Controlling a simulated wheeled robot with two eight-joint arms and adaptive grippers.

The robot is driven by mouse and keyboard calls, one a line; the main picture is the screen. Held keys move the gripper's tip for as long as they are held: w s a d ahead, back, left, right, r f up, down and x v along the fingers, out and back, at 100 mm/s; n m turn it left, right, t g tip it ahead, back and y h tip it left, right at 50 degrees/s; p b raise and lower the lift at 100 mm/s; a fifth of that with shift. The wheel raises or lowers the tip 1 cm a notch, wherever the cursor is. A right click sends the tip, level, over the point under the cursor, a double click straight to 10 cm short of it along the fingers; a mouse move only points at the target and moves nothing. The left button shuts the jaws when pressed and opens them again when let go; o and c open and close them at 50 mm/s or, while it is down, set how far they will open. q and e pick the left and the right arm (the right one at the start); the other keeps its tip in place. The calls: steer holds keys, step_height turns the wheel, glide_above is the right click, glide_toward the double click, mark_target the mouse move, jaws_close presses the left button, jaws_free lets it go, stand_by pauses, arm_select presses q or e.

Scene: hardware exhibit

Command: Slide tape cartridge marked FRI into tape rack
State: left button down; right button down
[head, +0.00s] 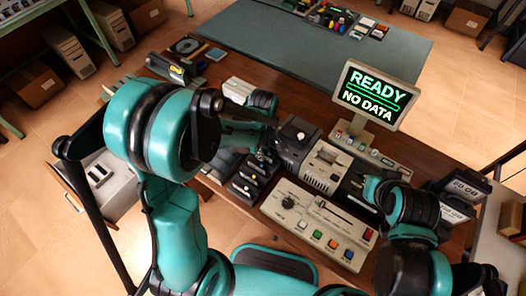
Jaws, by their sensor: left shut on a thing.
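My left gripper (266,152) is over the bench, just behind and above a row of black cartridges (253,174). It is shut on a dark thing, taken to be the tape cartridge, which is mostly hidden by the fingers; no FRI marking can be read. The black row looks like the tape rack with cartridges in it, but its slots are too small to make out. I cannot tell whether the held thing touches the rack. My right gripper (357,185) is beside the beige machine at the right; its fingers are too dark to read.
A beige drive unit (325,167) and a control panel (318,222) with coloured buttons stand right of the rack. A monitor (375,96) reads READY, NO DATA. Black boxes (458,190) stand at the right edge. The grey-green mat (330,50) behind is mostly clear.

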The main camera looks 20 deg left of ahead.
stand_by(0.4)
arm_select(q)
steer(key=c, duration=1.5)
jaws_free()
steer(key=shift+o, duration=0.2)
step_height(320, 180, up, 8)
steer(key=p, duration=0.6)
steer(key=shift+f, duration=0.1)
